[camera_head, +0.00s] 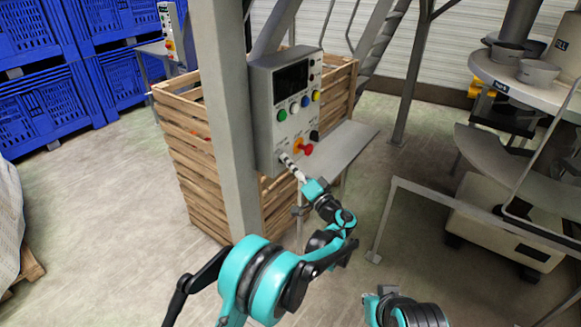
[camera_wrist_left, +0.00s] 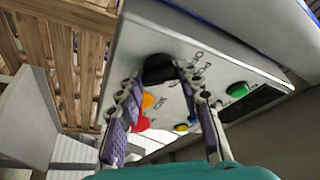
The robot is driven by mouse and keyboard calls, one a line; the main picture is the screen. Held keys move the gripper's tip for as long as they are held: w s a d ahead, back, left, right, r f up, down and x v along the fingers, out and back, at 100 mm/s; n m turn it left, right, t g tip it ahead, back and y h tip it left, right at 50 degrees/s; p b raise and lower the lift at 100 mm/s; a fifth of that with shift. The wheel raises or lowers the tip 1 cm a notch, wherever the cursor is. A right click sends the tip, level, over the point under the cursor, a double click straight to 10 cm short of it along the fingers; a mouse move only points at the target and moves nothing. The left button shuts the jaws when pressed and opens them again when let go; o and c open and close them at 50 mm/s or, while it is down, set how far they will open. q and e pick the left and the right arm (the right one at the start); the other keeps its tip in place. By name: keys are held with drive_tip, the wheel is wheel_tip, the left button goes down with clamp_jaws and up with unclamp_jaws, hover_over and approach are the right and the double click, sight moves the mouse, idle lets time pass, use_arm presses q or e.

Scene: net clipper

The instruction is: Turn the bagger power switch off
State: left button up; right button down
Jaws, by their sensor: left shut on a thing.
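The grey bagger control box (camera_head: 262,110) is mounted by a grey post, with a dark screen and coloured buttons on its front. My left gripper (camera_head: 286,160) reaches the lower left of that front. In the left wrist view my left gripper (camera_wrist_left: 160,75) has its two fingers on either side of a black switch knob (camera_wrist_left: 158,66) and is shut on it. In the head view the fingers hide the knob. Part of my right arm shows at the bottom edge, but its gripper is not visible.
A green button (camera_head: 282,115) is above. A grey shelf (camera_head: 345,145) juts out at the right of the box. A slatted wooden crate (camera_head: 190,150) stands behind the post (camera_head: 225,100).

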use_arm(q)
drive_tip(key=shift+f+n, duration=0.1)
drive_tip(key=shift+n, duration=0.7)
drive_tip(key=shift+n+y, duration=0.3)
drive_tip(key=shift+y, duration=0.1)
drive_tip(key=o, duration=1.2)
drive_tip(key=shift+c, duration=0.2)
drive_tip(key=v, duration=0.7)
drive_tip(key=shift+s+d, duration=0.15)
